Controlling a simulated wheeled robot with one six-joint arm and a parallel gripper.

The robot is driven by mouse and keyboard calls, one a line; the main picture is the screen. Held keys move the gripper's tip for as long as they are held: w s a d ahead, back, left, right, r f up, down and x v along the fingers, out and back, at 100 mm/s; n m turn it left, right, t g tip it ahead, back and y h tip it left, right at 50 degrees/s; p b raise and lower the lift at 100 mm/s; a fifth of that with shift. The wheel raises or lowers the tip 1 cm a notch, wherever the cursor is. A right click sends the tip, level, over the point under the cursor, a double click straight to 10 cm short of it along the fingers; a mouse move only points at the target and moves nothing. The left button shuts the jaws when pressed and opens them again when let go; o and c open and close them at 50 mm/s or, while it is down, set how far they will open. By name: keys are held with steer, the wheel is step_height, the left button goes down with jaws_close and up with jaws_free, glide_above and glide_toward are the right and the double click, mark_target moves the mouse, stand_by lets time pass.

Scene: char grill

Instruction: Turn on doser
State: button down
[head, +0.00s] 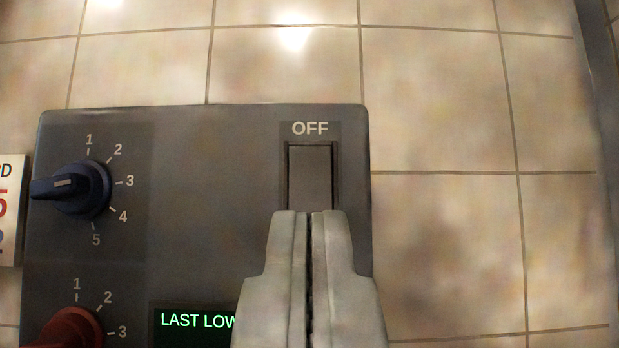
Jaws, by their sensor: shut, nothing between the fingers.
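The doser (215,180) is a dark grey panel against a tiled wall, left of centre. Its rocker switch (310,172) is at the upper right, under the label OFF (310,129). My gripper (310,214) is shut and empty, with its fingertips in front of the lower part of the switch, hiding that part. I cannot tell whether the fingertips touch the switch. A green lit display (194,320) reads "LAST LOW", and my gripper hides its right part.
A blue knob (75,188) with marks 1 to 5 is on the panel's left. A red knob (72,330) is below it, cut by the frame edge. A white sign (10,220) is at the far left. The tiled wall (450,240) on the right is clear.

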mark_target(309, 192)
steer(key=w, duration=0.2)
steer(key=w+r, duration=0.1)
steer(key=w, duration=0.1)
steer(key=shift+w+a, duration=0.1)
steer(key=shift+w, duration=0.85)
steer(key=shift+w+f, duration=0.1)
steer(key=shift+w, duration=0.15)
